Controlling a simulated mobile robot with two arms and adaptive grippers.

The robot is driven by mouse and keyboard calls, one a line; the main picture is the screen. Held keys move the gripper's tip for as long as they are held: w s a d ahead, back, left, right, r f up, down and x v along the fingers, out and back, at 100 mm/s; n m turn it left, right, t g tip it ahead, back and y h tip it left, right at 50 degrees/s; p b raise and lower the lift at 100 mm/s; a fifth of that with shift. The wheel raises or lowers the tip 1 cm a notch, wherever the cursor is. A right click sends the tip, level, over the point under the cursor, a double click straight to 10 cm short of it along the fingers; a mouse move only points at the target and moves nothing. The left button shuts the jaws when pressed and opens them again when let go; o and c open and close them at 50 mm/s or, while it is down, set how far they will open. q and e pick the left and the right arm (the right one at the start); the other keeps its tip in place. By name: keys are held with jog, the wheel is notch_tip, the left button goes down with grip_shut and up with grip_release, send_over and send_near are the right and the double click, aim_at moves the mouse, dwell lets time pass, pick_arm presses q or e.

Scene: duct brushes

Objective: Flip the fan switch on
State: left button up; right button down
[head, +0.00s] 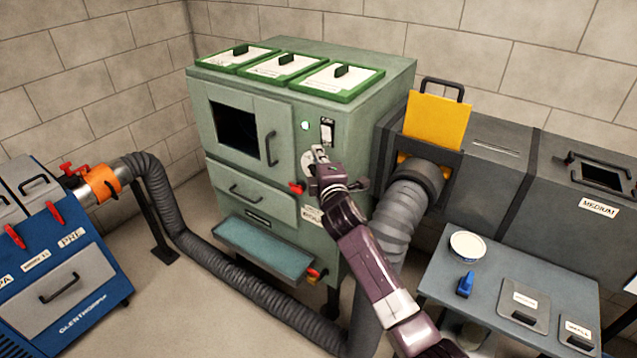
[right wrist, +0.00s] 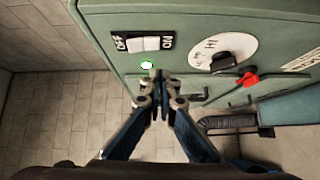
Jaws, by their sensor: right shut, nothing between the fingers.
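The fan switch (head: 327,131) is a white rocker on a black plate on the green cabinet's front, near its right edge. In the right wrist view the switch (right wrist: 144,43) has OFF at its left and ON at its right. I cannot tell which side is pressed. My right gripper (head: 319,152) is shut and empty, just below the switch in the head view. Its fingertips (right wrist: 159,75) appear apart from the switch. My left gripper is not in view.
A white dial (right wrist: 222,58) with a black knob and a red lever (right wrist: 247,79) sit close by on the panel. A yellow gate plate (head: 437,119) and grey duct hose (head: 398,215) stand right of the cabinet. A grey table (head: 455,287) is at the lower right.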

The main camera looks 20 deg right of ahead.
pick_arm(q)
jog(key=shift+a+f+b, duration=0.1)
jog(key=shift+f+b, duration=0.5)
pick_arm(e)
jog(key=s+a+f, duration=0.1)
jog(key=s, duration=0.9)
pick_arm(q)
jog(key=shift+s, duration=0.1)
pick_arm(e)
jog(key=shift+a, duration=0.1)
jog(key=shift+f, duration=0.1)
